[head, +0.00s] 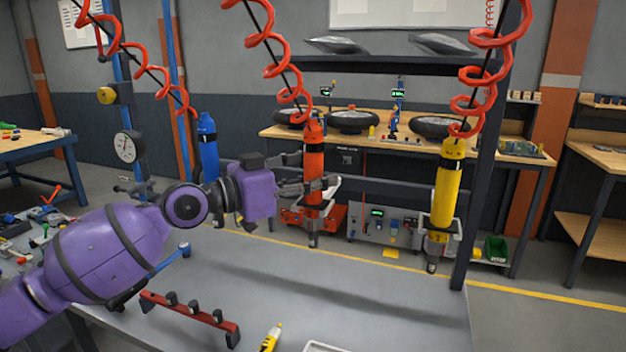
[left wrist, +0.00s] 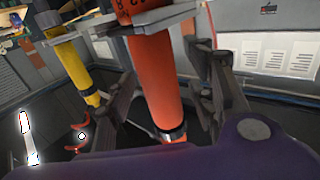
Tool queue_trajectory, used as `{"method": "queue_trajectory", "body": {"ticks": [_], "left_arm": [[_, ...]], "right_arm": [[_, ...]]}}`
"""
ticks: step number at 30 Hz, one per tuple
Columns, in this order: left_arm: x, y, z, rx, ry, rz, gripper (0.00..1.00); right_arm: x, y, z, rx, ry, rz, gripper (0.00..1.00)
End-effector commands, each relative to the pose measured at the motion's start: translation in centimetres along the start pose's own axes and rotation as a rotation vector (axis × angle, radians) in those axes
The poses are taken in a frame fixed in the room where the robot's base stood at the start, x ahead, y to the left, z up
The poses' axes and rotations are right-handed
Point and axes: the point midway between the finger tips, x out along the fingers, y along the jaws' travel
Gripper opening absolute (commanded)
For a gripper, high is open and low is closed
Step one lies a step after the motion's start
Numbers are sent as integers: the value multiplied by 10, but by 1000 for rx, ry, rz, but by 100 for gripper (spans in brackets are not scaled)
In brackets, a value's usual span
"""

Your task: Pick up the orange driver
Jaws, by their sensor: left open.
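The orange driver (head: 314,180) hangs upright from a red coiled hose, above the grey bench. My left gripper (head: 312,186) is open, with its fingers on either side of the orange driver's body. In the left wrist view the orange driver (left wrist: 157,80) stands between the open fingers (left wrist: 160,85). I cannot tell whether a finger touches it. My right gripper is not in view.
A yellow driver (head: 446,190) hangs to the right and a blue driver (head: 208,148) to the left, both near coiled hoses. A red rack (head: 188,312) and a yellow tool (head: 270,338) lie on the bench (head: 350,290). A dark post stands at the right.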

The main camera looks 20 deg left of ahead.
Motion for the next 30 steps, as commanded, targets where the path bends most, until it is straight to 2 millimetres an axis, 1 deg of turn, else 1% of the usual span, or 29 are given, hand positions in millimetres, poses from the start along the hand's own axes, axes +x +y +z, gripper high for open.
{"method": "queue_trajectory", "body": {"ticks": [3, 14, 15, 26, 30], "left_arm": [[0, 0, 1, -1, -1, 0, 49], [0, 0, 1, -1, 0, 0, 2], [0, 0, 1, -1, 0, 0, 0], [0, 0, -4, 1, 5, 0, 0], [0, 0, -13, 3, 7, 0, 0]], "right_arm": [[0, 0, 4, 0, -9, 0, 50], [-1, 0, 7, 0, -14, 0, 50], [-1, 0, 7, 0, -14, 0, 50], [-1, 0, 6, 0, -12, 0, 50], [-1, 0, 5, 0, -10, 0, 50]]}}
